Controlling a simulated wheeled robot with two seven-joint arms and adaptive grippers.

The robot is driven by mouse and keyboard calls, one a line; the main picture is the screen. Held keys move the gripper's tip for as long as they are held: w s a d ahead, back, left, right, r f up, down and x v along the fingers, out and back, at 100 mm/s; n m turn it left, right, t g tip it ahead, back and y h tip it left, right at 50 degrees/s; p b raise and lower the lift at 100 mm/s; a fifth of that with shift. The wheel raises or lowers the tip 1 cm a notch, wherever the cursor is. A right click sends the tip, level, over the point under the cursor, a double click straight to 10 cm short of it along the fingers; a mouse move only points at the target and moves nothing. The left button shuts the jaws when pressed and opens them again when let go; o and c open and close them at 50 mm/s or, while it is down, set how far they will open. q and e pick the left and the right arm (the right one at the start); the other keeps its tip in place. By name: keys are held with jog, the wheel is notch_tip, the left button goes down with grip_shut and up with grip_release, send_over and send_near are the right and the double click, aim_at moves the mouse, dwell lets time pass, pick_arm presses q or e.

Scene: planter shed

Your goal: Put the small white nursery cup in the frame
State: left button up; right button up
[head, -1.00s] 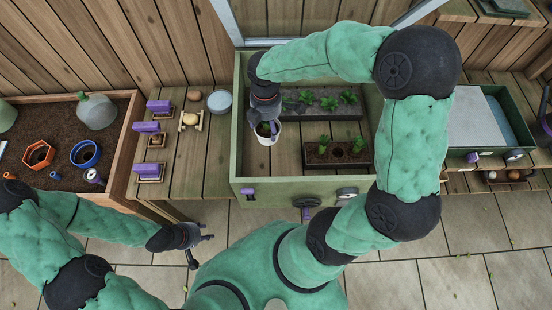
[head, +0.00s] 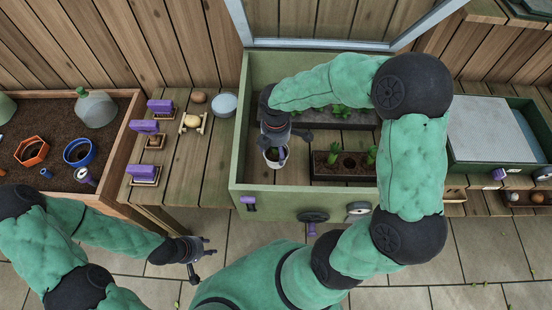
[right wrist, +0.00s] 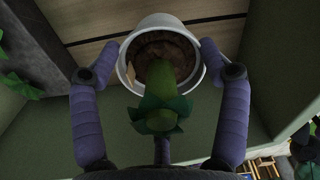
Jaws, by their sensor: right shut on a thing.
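The small white nursery cup (head: 273,163), holding dark soil and a green seedling, is inside the walls of the green wooden frame (head: 292,202), near its left front corner. My right gripper (head: 275,146) reaches down from above and is shut on the cup. In the right wrist view the purple fingers (right wrist: 159,66) press on both sides of the white rim (right wrist: 126,62), with the seedling between them. I cannot tell whether the cup's base touches the floor slats. My left gripper (head: 210,247) is open and empty, low in front of the bench.
A dark planter (head: 345,177) with seedlings stands right of the cup; a grey seedling tray (head: 340,117) lies behind, partly hidden by my right arm. The frame's lid (head: 330,43) is raised.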

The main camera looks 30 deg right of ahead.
jog(key=shift+f+b, duration=1.05)
jog(key=shift+f, duration=1.3)
jog(key=shift+f, duration=0.15)
jog(key=o, duration=1.5)
notch_tip(320, 180, up, 12)
jog(key=p, duration=0.5)
